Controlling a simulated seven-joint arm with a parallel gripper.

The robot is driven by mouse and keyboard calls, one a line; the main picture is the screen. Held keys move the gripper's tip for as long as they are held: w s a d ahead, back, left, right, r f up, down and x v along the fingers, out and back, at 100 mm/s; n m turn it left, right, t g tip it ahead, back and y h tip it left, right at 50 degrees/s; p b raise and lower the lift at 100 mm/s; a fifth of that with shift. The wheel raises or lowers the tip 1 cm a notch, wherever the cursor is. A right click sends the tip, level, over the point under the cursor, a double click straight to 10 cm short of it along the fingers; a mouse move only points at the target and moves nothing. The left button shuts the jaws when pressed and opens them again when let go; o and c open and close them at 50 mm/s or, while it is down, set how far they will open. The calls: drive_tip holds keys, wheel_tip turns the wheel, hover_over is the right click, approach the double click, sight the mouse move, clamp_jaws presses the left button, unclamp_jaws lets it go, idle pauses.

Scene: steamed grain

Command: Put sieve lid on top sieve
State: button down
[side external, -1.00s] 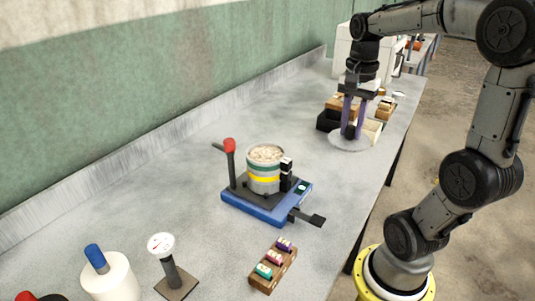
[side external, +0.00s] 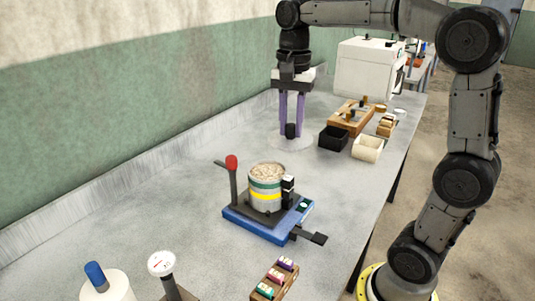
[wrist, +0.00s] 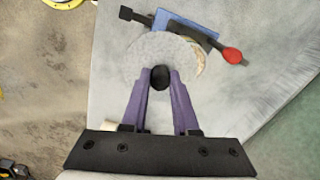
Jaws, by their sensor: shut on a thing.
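My gripper (side external: 291,134) has purple fingers shut on the black knob of the sieve lid (side external: 292,142), a pale translucent disc. I hold the lid above the table, behind the sieve stack in the side view. In the wrist view my gripper (wrist: 159,76) grips the knob and the lid (wrist: 150,50) hides most of the stack. The sieve stack (side external: 266,189) has green and yellow bands, stands upright on a blue shaker base (side external: 255,224) and is full of pale grain (side external: 267,171). A clamp post with a red knob (side external: 232,162) stands at its left. The blue base also shows in the wrist view (wrist: 184,22).
A black bin (side external: 333,138) and a cream bin (side external: 367,149) stand to the right of my gripper, by a wooden tray (side external: 352,118). A rack of coloured vials (side external: 275,280) and a dial gauge (side external: 161,263) are in front. The table left of the base is clear.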

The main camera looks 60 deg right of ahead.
drive_tip(key=shift+w+d+f, duration=0.25)
drive_tip(key=shift+w+f, duration=0.95)
drive_tip(key=shift+f, duration=0.45)
drive_tip(key=shift+w+d+f, duration=0.3)
drive_tip(key=shift+w+f, duration=0.85)
drive_tip(key=shift+f, duration=0.55)
drive_tip(key=shift+w+d+f, duration=0.25)
drive_tip(key=shift+w+f, duration=0.95)
drive_tip(key=shift+f, duration=0.45)
drive_tip(key=shift+f, duration=0.6)
drive_tip(key=c, duration=0.7)
unclamp_jaws()
